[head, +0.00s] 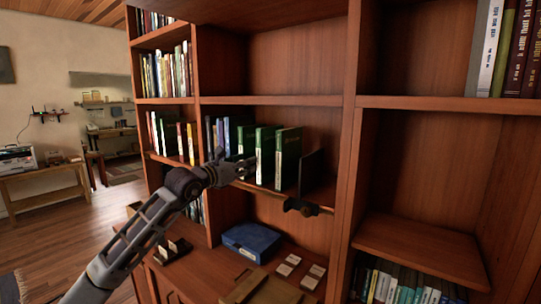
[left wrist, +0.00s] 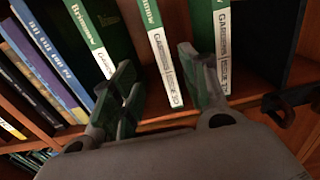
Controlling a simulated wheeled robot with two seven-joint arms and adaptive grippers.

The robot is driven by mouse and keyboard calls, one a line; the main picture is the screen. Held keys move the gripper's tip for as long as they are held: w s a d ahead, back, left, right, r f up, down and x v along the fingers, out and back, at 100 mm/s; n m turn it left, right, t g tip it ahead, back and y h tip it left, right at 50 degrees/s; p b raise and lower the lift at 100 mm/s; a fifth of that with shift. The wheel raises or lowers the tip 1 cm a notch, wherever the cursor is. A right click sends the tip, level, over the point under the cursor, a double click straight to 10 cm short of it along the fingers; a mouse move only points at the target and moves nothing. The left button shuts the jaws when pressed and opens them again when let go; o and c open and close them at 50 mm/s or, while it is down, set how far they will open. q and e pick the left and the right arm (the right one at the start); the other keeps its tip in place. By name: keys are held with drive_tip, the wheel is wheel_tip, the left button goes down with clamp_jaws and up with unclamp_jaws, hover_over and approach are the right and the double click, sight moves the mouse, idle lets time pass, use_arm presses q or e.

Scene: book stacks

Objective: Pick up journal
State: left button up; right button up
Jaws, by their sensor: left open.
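Several green journals with white spine labels stand upright on the middle shelf. One is the middle journal (head: 265,155), and it also shows in the left wrist view (left wrist: 160,50). A right-hand journal (head: 288,160) also shows in the left wrist view (left wrist: 222,45), and a left-hand journal (left wrist: 92,40) stands on the other side. My left gripper (head: 243,166) is open at the front of the shelf. In the left wrist view its fingers (left wrist: 162,88) are spread, with the middle spine showing between them. I cannot tell whether they touch it. My right gripper is not in view.
A dark upright panel (head: 312,172) stands right of the journals. A dark fitting (head: 300,206) sits on the shelf's front edge. Blue books (left wrist: 45,55) stand to the left. Below, a blue box (head: 250,241) and small cards (head: 288,266) lie on the lower surface.

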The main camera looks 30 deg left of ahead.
sight(260, 158)
use_arm(q)
drive_tip(key=shift+w+d+p, duration=0.15)
drive_tip(key=shift+w+p, duration=0.6)
drive_tip(key=shift+w, duration=1.25)
drive_tip(key=shift+w+d+p, duration=0.15)
drive_tip(key=shift+w+p, duration=0.6)
drive_tip(key=shift+w, duration=1.3)
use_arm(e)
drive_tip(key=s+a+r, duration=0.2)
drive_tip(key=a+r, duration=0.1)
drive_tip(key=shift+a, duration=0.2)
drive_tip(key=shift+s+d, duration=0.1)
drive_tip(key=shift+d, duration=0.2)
